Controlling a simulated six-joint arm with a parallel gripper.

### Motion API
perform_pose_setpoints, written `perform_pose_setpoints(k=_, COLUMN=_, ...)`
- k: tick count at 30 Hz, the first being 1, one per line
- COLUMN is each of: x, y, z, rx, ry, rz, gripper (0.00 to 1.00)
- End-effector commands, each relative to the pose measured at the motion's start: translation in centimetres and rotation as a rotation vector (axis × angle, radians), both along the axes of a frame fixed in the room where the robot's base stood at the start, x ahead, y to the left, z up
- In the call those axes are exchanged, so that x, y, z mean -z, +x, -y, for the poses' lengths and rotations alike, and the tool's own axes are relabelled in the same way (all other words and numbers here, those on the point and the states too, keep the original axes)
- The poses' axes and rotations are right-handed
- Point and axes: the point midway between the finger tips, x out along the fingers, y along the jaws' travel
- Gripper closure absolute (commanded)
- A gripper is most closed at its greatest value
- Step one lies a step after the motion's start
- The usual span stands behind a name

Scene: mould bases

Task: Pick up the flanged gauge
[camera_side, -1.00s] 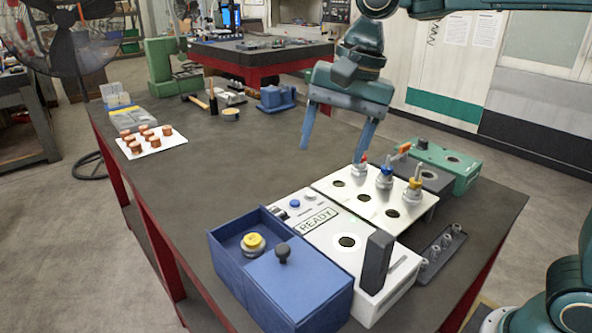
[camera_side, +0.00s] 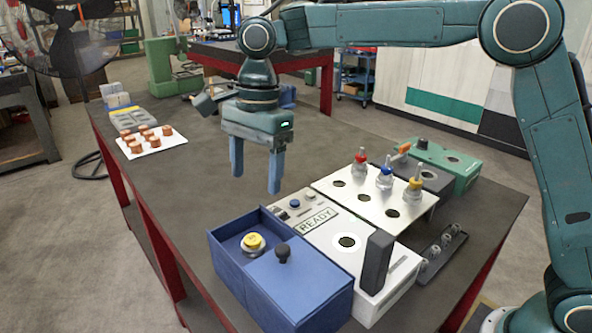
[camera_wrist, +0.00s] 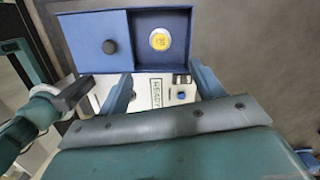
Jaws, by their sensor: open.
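A yellow-topped round piece with a wider metal flange (camera_side: 252,243) sits in the open compartment of the blue box (camera_side: 300,290); its yellow top also shows in the wrist view (camera_wrist: 159,40). It looks like the flanged gauge. Several slimmer pieces with red (camera_side: 361,157), blue (camera_side: 385,172) and yellow (camera_side: 415,185) tops stand upright in a white plate (camera_side: 350,205). My gripper (camera_side: 256,183) is open and empty, fingers pointing down, above the table behind the blue box. In the wrist view the box lies beyond its fingers (camera_wrist: 163,88).
The box's lid has a black knob (camera_side: 282,253). Beside it is a white READY station (camera_side: 330,243) with a tall dark block (camera_side: 376,262). A grey rack (camera_side: 440,250) and green box (camera_side: 450,165) stand right. Copper pieces lie on a white sheet (camera_side: 153,147). The table's middle left is clear.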

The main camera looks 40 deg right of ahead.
Motion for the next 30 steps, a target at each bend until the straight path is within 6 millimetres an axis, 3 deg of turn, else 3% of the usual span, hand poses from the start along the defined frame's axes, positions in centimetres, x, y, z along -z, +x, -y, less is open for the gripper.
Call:
perform_pose_setpoints(k=8, x=1.8, y=-0.1, z=-0.3, rx=0.000, ry=0.001, rz=-0.003, gripper=0.33)
perform_pose_setpoints(k=21, x=7.6, y=-0.2, z=-0.9, rx=-0.001, ry=-0.001, rz=-0.003, gripper=0.33)
perform_pose_setpoints(k=30, x=8.5, y=-0.2, z=-1.0, rx=-0.001, ry=0.000, rz=0.000, gripper=0.33)
